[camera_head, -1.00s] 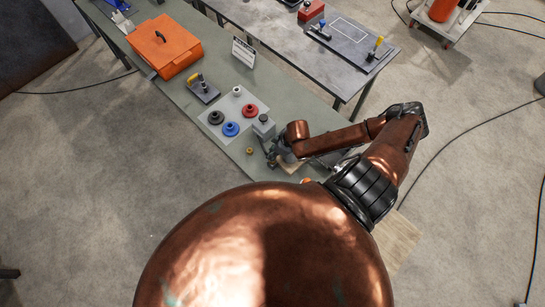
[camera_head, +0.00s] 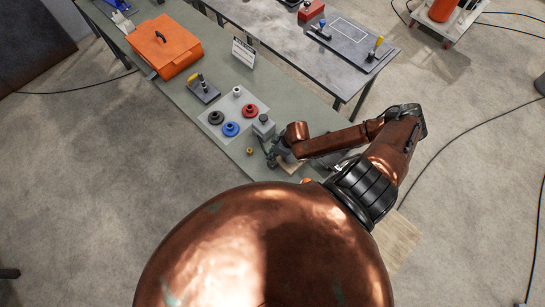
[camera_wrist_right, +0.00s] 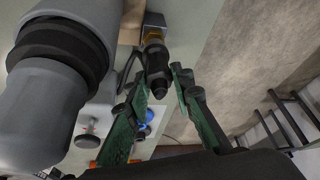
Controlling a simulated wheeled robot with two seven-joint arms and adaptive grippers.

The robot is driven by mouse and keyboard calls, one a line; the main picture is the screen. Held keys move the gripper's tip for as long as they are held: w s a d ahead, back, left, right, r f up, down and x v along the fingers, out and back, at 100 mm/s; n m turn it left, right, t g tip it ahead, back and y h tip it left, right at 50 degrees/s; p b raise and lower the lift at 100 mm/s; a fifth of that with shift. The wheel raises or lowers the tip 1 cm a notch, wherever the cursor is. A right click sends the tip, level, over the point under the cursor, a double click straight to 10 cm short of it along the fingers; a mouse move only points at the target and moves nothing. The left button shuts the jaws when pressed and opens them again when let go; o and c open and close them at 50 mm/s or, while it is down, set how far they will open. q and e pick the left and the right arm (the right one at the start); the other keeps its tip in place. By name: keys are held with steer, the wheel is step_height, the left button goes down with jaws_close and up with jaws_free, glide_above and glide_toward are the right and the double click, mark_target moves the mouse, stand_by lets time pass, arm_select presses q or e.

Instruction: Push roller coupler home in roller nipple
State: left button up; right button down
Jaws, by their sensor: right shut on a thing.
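My right gripper (camera_head: 272,155) is at the near edge of the green bench, beside the grey block (camera_head: 263,126). In the right wrist view its green fingers (camera_wrist_right: 161,76) are on either side of a dark, stepped coupler (camera_wrist_right: 159,68) and shut on it. The coupler's far end lines up with a brass-coloured nipple (camera_wrist_right: 153,33) on a dark block. I cannot tell how far the coupler sits in the nipple. My left gripper is in neither view.
A large grey cylinder (camera_wrist_right: 55,85) fills the left of the wrist view, close to the fingers. Black, blue and red round parts sit on a pale mat (camera_head: 233,101). An orange case (camera_head: 165,48) stands farther along the bench. A small brass piece (camera_head: 249,151) is beside my gripper.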

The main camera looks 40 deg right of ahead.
steer(key=shift+f, duration=0.15)
steer(key=c, duration=1.6)
jaws_free()
steer(key=shift+s, duration=0.1)
steer(key=v, duration=0.7)
steer(key=shift+f, duration=0.1)
steer(key=shift+x, duration=2.7)
